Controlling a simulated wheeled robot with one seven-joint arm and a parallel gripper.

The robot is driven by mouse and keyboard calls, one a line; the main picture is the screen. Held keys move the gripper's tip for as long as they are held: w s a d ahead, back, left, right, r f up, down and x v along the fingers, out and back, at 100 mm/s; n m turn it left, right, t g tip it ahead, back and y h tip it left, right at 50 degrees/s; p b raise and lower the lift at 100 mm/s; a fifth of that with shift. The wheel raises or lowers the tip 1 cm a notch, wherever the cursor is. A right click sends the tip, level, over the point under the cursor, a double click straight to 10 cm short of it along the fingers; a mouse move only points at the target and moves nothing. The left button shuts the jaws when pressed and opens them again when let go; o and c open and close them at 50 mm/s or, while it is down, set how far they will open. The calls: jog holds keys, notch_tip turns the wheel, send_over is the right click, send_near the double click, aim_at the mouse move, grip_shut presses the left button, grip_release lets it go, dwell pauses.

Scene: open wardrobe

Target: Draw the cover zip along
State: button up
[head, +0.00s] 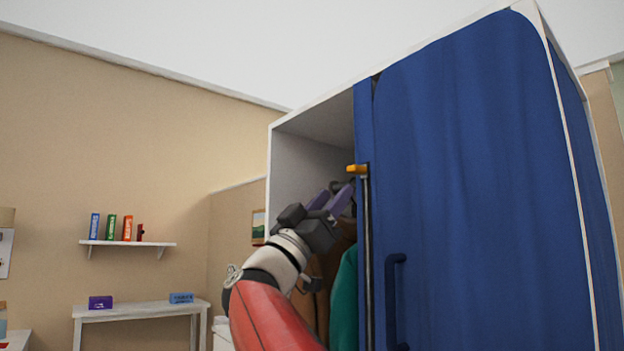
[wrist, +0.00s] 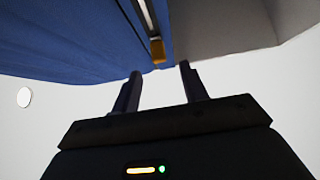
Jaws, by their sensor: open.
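The blue wardrobe cover (head: 470,190) hangs over the right part of the open wardrobe, and it fills the upper left of the wrist view (wrist: 70,40). An orange zip pull (head: 357,169) sits at the top of a dark vertical zip track (head: 369,260) along the cover's left edge. In the wrist view the orange pull (wrist: 158,51) is just beyond the fingertips, between their lines. My gripper (head: 336,197) is open and empty, a little left of and below the pull in the head view. The wrist view shows a gap between my gripper's fingers (wrist: 160,72) and the pull.
A dark blue handle (head: 398,300) is on the cover, right of the zip. Brown and teal garments (head: 345,300) hang inside the wardrobe behind my arm. A shelf with books (head: 125,243) and a white table (head: 140,308) stand far left.

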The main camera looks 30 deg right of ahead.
aim_at(354, 173)
jog(key=shift+g, duration=0.3)
jog(key=p+x, duration=0.2)
jog(key=x, duration=0.5)
jog(key=shift+s+d+r, duration=0.1)
jog(key=shift+d+r, duration=0.15)
grip_shut()
